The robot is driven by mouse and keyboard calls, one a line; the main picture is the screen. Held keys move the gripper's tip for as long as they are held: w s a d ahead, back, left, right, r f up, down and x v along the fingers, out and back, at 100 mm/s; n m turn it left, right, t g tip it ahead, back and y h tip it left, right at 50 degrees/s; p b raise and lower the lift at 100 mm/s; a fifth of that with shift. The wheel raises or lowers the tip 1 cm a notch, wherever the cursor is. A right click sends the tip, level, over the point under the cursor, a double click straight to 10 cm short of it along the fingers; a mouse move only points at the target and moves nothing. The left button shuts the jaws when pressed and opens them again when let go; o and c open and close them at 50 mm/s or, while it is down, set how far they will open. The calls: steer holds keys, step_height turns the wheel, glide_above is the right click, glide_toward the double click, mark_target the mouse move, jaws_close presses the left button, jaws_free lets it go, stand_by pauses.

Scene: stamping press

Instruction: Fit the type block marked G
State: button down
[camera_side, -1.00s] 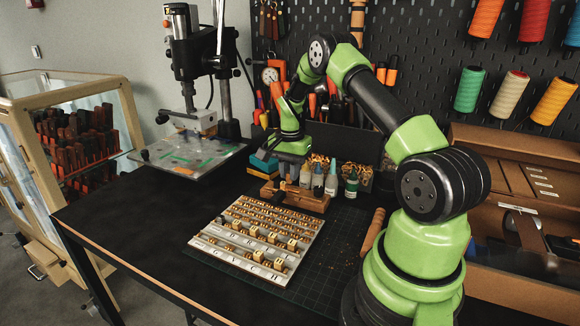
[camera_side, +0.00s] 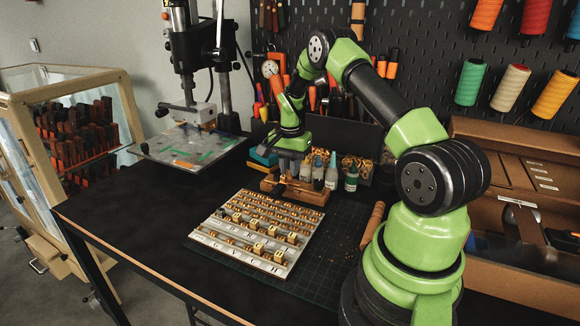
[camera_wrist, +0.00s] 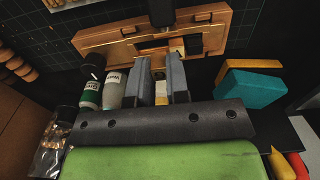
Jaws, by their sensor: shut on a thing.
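My gripper (camera_wrist: 161,82) is shut on a small brass-coloured type block (camera_wrist: 161,92), seen between its two grey fingers in the wrist view. Its letter cannot be read. The wooden holder (camera_wrist: 105,42) lies just beyond the fingertips, with a slot and a dark block (camera_wrist: 194,44) in its recess. In the side view my gripper (camera_side: 287,170) hangs over the holder (camera_side: 311,195) on the bench, and the held block is too small to make out. I cannot tell whether the block touches the holder. The type tray (camera_side: 210,236), with several brass blocks in rows, lies in front.
Small bottles (camera_side: 331,172) stand close behind the holder; they show beside the fingers in the wrist view (camera_wrist: 112,88). Yellow and teal blocks (camera_wrist: 248,88) lie on the other side. The press (camera_side: 190,60) stands at the back left. The bench's left front is clear.

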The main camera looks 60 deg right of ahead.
steer(key=shift+f, duration=0.55)
steer(key=c, duration=1)
jaws_free()
steer(key=shift+r, duration=3.5)
steer(key=shift+r, duration=0.1)
